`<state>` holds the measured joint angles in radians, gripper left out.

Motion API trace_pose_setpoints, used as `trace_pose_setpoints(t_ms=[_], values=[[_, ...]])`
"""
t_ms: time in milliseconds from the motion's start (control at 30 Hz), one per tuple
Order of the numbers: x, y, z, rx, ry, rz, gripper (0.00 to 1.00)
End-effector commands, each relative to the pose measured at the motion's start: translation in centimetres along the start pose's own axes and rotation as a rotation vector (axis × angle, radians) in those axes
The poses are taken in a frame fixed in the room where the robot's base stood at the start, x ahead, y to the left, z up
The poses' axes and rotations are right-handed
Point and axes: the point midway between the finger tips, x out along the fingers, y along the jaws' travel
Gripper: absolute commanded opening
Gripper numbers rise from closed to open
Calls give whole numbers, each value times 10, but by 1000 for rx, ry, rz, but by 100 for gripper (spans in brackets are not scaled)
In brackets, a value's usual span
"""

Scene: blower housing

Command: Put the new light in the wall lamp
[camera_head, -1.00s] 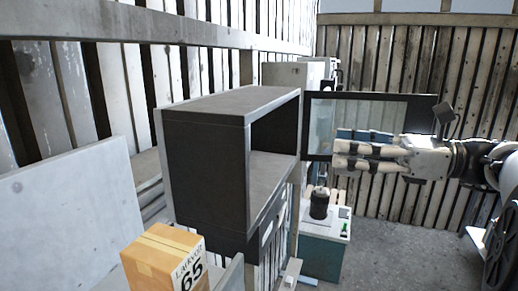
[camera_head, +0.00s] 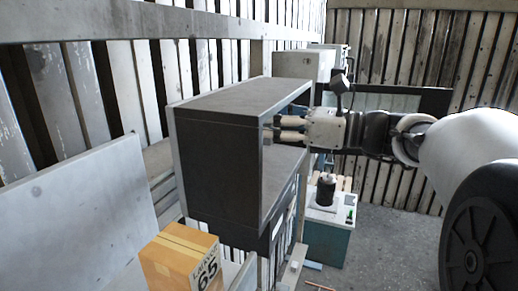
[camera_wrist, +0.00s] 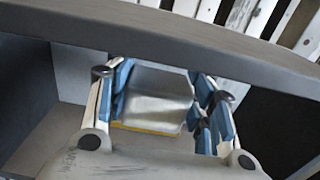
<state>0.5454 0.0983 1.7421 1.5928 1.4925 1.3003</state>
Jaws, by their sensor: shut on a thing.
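A dark, open-fronted box (camera_head: 215,165), which looks like the wall lamp's housing, hangs at the wall. Its framed glass door (camera_head: 425,101) stands swung open behind my arm. My gripper (camera_head: 285,128) reaches through the open front into the upper part of the box. In the wrist view its blue-padded fingers are shut on a silvery block with a yellow edge (camera_wrist: 157,95), which looks like the new light. The box's top edge (camera_wrist: 190,30) crosses above the fingers. The box side hides the block in the head view; its contact with the box's inside cannot be told.
An orange carton marked 65 (camera_head: 180,260) stands in front of the box at the lower left. A teal-sided cabinet (camera_head: 327,243) with a black cylinder (camera_head: 326,189) on top stands below my gripper. A pale box (camera_head: 303,65) is behind. Floor at the right is open.

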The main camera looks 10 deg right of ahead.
Motion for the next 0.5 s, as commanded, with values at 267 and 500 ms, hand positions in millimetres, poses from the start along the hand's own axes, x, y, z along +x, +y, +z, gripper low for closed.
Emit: trace_pose_setpoints(t_ms=[267,500], values=[[2,0,-31,1,0,0,23],[2,0,-62,4,0,0,23]])
